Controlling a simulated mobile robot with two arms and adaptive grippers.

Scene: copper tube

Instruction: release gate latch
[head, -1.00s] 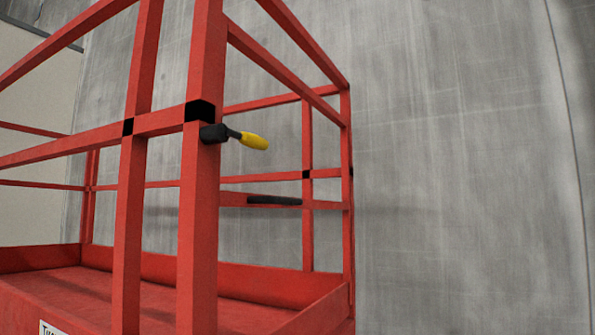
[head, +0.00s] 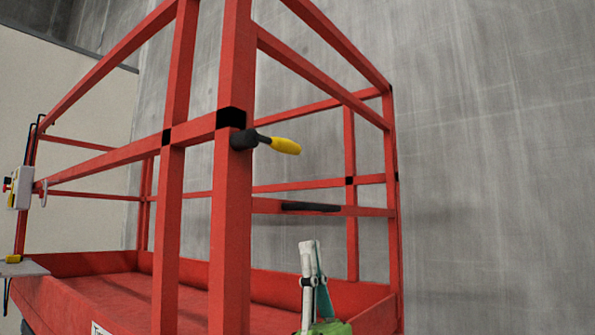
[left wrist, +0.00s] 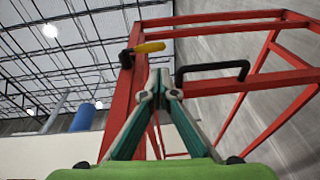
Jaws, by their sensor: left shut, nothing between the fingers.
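The gate latch (head: 268,142) is a black pivot with a yellow grip, mounted on the red corner post (head: 232,190) of a lift cage. Its grip points right, tilted slightly down. It also shows in the left wrist view (left wrist: 145,48), upper left of the fingertips. My left gripper (head: 309,245) is at the bottom of the head view, below and to the right of the latch, apart from it. In the left wrist view its fingers (left wrist: 159,78) meet at the tips, empty. A black handle (head: 311,207) sits on a red rail behind. My right gripper is not in view.
Red rails and posts (head: 390,200) surround the platform floor (head: 125,290). A control box (head: 20,187) hangs at the far left. A grey concrete wall (head: 490,170) stands behind. The space right of the latch is clear.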

